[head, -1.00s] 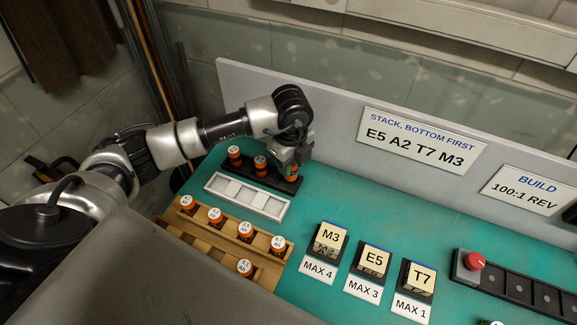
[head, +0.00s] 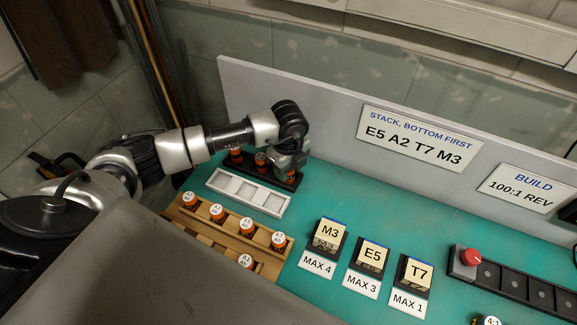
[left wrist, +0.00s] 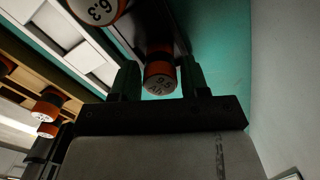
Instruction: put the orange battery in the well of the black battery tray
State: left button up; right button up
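The black battery tray (head: 262,176) stands behind the white tray, and its left part holds two orange batteries. My left gripper (head: 288,172) is low over the tray's right end. In the left wrist view an orange battery (left wrist: 160,76) with a white label stands between the fingers of my left gripper (left wrist: 161,78). My right gripper is not in view.
A white tray (head: 212,183) with empty compartments lies in front of the black one. A wooden rack (head: 232,232) holds several orange batteries. Labelled blocks M3 (head: 328,235), E5 (head: 373,255) and T7 (head: 417,271) stand right. A grey panel (head: 325,137) rises behind.

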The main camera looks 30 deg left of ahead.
pick_arm(q)
jog(key=shift+o, duration=1.1)
jog(key=shift+r, duration=0.65)
notch_tip(320, 180, up, 11)
jog(key=b, duration=0.1)
jog(key=shift+b, duration=0.35)
